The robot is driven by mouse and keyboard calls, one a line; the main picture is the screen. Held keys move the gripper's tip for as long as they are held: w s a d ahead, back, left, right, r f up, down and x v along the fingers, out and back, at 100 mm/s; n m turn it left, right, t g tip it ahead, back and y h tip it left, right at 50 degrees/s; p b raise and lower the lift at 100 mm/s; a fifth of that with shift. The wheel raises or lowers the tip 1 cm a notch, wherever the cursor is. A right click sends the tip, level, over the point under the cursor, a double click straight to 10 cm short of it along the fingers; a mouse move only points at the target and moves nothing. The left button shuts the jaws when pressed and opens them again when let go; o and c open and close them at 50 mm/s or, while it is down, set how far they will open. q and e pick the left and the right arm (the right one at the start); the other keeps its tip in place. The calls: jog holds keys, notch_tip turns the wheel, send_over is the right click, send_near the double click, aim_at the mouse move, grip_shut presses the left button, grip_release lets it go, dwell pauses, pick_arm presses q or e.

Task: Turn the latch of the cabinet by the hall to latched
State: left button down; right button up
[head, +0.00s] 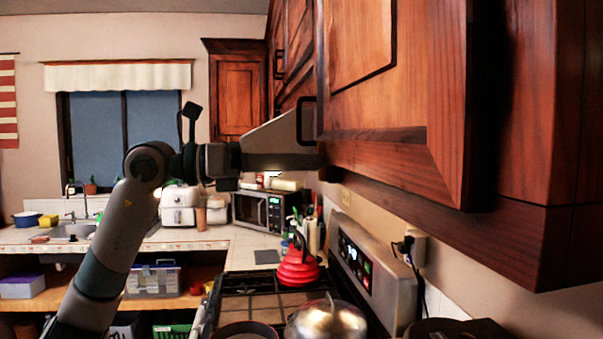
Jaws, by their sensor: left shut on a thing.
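My left gripper (232,158) is in front of the grey range hood's left end, at the end of my left arm, which rises from the lower left. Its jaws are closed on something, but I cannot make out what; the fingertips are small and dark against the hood. A large reddish-brown wooden cabinet (405,95) fills the upper right. A black loop handle (307,120) shows at its left edge, to the right of the gripper. I cannot make out a latch, or which cabinet is the one by the hall. My right gripper is not in view.
The grey range hood (285,137) hangs above the stove (262,292). A red kettle (299,268) and a shiny metal lid (327,322) are on the stove. A microwave (262,211) stands on the back counter. Another wooden cabinet (239,95) hangs on the back wall.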

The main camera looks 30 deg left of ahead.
pick_arm(q)
jog(key=shift+s+d+m+b, duration=0.15)
jog(key=shift+m+b, duration=0.25)
jog(key=shift+m, duration=0.7)
jog(key=c, duration=1.7)
grip_release()
jog(key=shift+c, duration=0.2)
